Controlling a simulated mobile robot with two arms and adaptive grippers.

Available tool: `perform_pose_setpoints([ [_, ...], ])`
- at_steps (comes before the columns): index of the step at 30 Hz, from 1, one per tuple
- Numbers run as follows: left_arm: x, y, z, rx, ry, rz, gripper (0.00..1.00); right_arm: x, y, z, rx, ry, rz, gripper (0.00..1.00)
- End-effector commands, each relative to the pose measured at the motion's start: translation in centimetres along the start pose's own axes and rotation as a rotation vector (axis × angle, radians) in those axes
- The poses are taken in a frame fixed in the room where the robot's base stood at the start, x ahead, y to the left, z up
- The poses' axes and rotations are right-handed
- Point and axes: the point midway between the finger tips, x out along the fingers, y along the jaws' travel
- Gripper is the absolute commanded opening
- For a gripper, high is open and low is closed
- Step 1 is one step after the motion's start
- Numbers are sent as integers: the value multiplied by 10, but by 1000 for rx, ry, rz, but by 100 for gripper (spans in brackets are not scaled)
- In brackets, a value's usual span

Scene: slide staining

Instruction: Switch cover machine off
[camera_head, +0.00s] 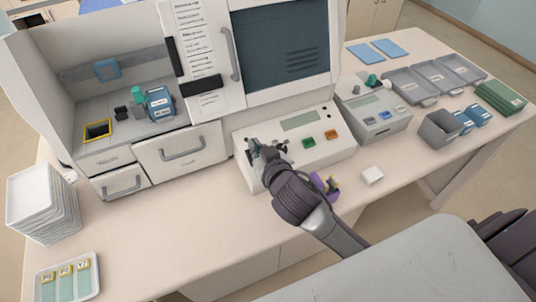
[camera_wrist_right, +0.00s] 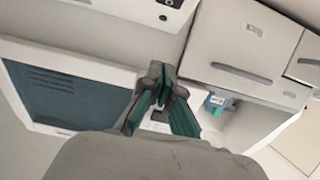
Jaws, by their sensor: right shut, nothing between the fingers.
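The large white cover machine (camera_head: 215,85) stands at the back of the bench, with a dark window (camera_head: 283,42) and an open bay on its left. Its sloped front panel (camera_head: 310,152) has a grey display (camera_head: 302,121), a green button (camera_head: 308,142) and an orange button (camera_head: 331,134). My right gripper (camera_head: 256,148) is at the left end of this panel, shut and empty. It covers that part of the panel, so any switch there is hidden, and I cannot tell whether it touches. In the right wrist view its fingers (camera_wrist_right: 160,85) show against the machine front. My left gripper is not in view.
A smaller device (camera_head: 372,110) stands to the right, with grey trays (camera_head: 412,85) and blue boxes (camera_head: 480,115) beyond. White stacked trays (camera_head: 40,205) and a slide tray (camera_head: 95,290) are left.

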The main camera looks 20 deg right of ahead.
Motion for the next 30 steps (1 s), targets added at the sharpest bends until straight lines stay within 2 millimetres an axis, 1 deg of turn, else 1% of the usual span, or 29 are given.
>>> perform_pose_setpoints([
  [1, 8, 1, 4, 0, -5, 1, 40, -9, 1, 4, 2, -1, 0, 0],
  [5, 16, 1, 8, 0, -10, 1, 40, -34, 1, -3, 1, 0, 1, 0],
  [9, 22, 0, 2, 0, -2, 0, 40, -57, 1, -9, 2, 0, 1, 0],
  [12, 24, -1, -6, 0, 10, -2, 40, -69, 0, -13, 1, 0, 1, 0],
  [15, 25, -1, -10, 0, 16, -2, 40, -76, 0, -15, 0, -1, 2, 0],
  [18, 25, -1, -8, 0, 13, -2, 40, -78, 1, -16, -1, -2, 2, 0],
  [24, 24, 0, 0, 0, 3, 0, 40, -79, 1, -17, -2, -2, 2, 0],
  [30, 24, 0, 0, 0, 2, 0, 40, -78, 1, -17, -1, -1, 2, 0],
])
